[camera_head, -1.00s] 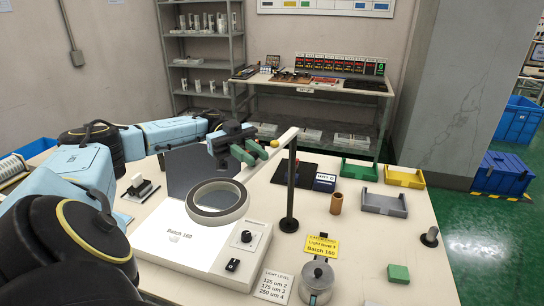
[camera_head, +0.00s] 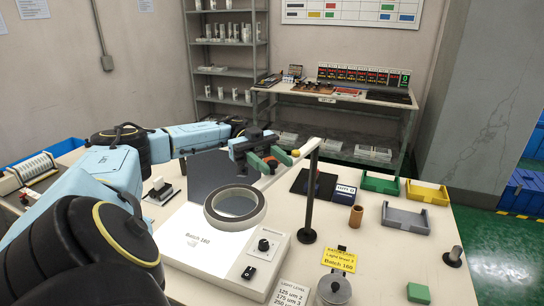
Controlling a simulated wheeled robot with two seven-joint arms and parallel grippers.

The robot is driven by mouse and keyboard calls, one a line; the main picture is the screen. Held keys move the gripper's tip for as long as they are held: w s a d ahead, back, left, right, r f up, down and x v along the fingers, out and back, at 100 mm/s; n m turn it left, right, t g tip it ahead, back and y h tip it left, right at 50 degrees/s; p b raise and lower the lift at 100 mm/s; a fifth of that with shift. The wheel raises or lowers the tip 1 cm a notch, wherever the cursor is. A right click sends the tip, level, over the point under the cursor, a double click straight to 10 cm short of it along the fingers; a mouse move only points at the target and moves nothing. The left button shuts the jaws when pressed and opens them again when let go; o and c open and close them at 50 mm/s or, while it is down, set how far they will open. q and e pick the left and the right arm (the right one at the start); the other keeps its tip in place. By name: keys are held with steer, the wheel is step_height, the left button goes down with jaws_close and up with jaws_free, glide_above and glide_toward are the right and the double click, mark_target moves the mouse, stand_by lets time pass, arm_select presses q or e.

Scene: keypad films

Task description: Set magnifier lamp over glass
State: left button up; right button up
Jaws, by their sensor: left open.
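The magnifier lamp has a round pale-rimmed head (camera_head: 235,206) and a white arm (camera_head: 287,168) running up to a black post (camera_head: 309,205). Its head is above the lit light box (camera_head: 200,243), over the part near the "Batch 160" label. A sheet of glass cannot be told apart on the bright surface. My left gripper (camera_head: 267,160), with green fingertips, is open at the lamp's arm, just beyond the head. Whether it touches the arm cannot be told. My right gripper is not in view.
Green (camera_head: 381,183), yellow (camera_head: 428,192) and grey (camera_head: 405,217) trays sit at the right. A brown cup (camera_head: 356,215), a yellow card (camera_head: 340,259), a metal pot (camera_head: 334,289) and a green block (camera_head: 418,293) stand nearer. Bare table lies between them.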

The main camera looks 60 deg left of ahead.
mark_target(272, 162)
arm_select(q)
step_height(272, 162, up, 10)
steer(key=shift+f, duration=0.1)
stand_by(0.4)
